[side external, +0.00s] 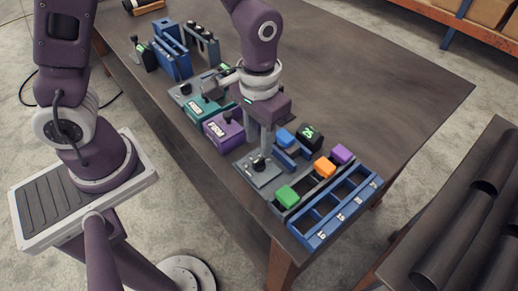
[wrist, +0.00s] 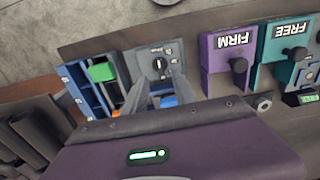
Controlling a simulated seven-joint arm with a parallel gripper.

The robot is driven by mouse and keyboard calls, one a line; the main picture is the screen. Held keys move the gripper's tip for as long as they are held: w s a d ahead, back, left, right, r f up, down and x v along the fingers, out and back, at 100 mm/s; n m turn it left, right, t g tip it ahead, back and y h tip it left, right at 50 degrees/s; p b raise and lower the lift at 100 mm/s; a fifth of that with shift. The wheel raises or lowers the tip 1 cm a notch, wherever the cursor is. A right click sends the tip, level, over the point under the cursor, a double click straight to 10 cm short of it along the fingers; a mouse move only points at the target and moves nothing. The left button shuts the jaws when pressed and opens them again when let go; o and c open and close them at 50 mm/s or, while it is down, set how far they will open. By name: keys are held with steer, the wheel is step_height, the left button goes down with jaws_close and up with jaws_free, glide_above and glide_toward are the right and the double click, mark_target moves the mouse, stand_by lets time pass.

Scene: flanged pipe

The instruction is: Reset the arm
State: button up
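My gripper (side external: 262,150) points down over the front part of the bench, close to a grey plate with a black knob (side external: 260,165). In the wrist view its two fingers (wrist: 160,90) stand apart, with a gap between them and nothing held. The plate, with its round dial (wrist: 157,62), shows just beyond the fingertips. Whether a finger touches the plate or knob I cannot tell. A blue block (side external: 286,137) sits right of the fingers and is partly hidden in the wrist view (wrist: 168,101).
Green (side external: 287,196), orange (side external: 324,167) and purple (side external: 342,154) blocks stand near a blue compartment tray (side external: 335,212). Purple FIRM (side external: 223,130) and teal FREE (side external: 204,108) fixtures stand left of my gripper. The bench (side external: 370,90) is clear behind; dark pipes (side external: 470,215) lie at right.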

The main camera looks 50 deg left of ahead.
steer(key=shift+r, duration=0.6)
steer(key=shift+r, duration=0.2)
steer(key=s+a+r+t, duration=0.2)
steer(key=s+a+r, duration=0.2)
steer(key=s+r, duration=0.2)
steer(key=s+a+r+t, duration=0.3)
steer(key=s+r, duration=0.3)
steer(key=r, duration=0.4)
steer(key=shift+s+a+r+t, duration=0.25)
steer(key=shift+s+a+t, duration=0.1)
steer(key=shift+a, duration=0.35)
